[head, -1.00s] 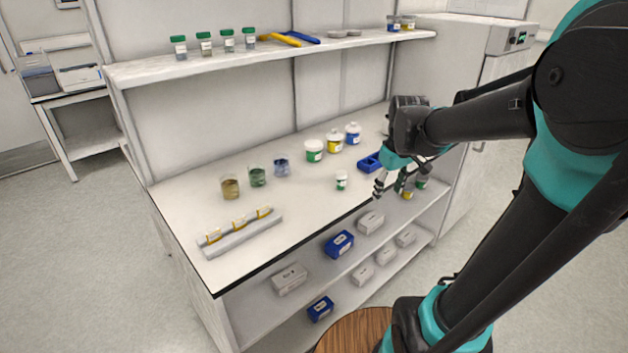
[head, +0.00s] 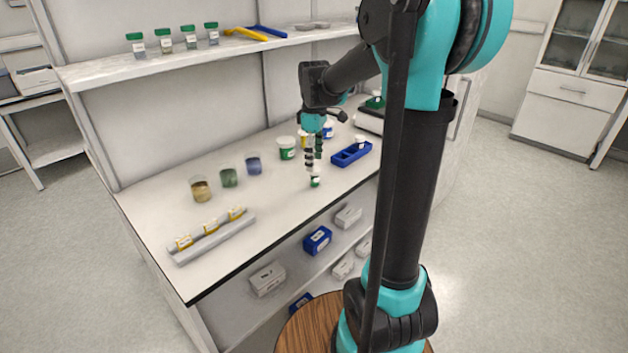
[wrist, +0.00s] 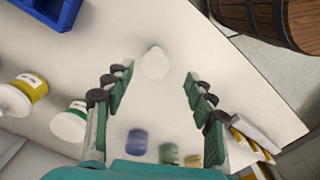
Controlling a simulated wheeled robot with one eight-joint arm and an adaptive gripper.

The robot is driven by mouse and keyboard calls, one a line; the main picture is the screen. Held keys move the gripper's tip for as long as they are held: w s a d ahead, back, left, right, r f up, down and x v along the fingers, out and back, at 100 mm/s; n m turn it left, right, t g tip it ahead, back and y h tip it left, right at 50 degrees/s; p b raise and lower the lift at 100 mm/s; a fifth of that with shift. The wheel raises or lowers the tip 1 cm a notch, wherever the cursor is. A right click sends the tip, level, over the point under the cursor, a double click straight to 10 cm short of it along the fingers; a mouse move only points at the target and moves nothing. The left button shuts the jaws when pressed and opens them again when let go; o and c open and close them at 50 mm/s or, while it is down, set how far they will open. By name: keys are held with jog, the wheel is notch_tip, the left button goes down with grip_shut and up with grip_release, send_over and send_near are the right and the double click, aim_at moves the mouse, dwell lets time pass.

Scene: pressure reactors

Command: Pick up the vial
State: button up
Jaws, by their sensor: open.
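A small white-capped vial with a green band (head: 315,182) stands on the white bench near its front edge. In the wrist view, its round white cap (wrist: 155,62) shows from above, roughly centred between the fingertips and a little beyond them. My gripper (head: 313,158) points down just above the vial in the head view and partly overlaps the jars behind. In the wrist view, my gripper (wrist: 157,77) has its two fingers spread apart with nothing between the pads. Whether the fingertips reach down to the cap's height is unclear.
Jars with green (head: 287,148) and yellow (wrist: 31,87) labels stand behind the vial. A blue tray (head: 352,154) lies to its right. Beakers (head: 201,189) and a grey rack (head: 212,240) are to the left. A shelf (head: 170,68) with small jars runs above.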

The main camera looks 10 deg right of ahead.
aim_at(315, 176)
jog(key=shift+w+d+f, duration=0.1)
jog(key=shift+w+f, duration=0.05)
jog(key=shift+f, duration=1.75)
jog(key=shift+w+d+f, duration=0.1)
jog(key=shift+w+f, duration=0.05)
jog(key=shift+f, duration=1.7)
jog(key=shift+c, duration=0.6)
jog(key=c, duration=0.9)
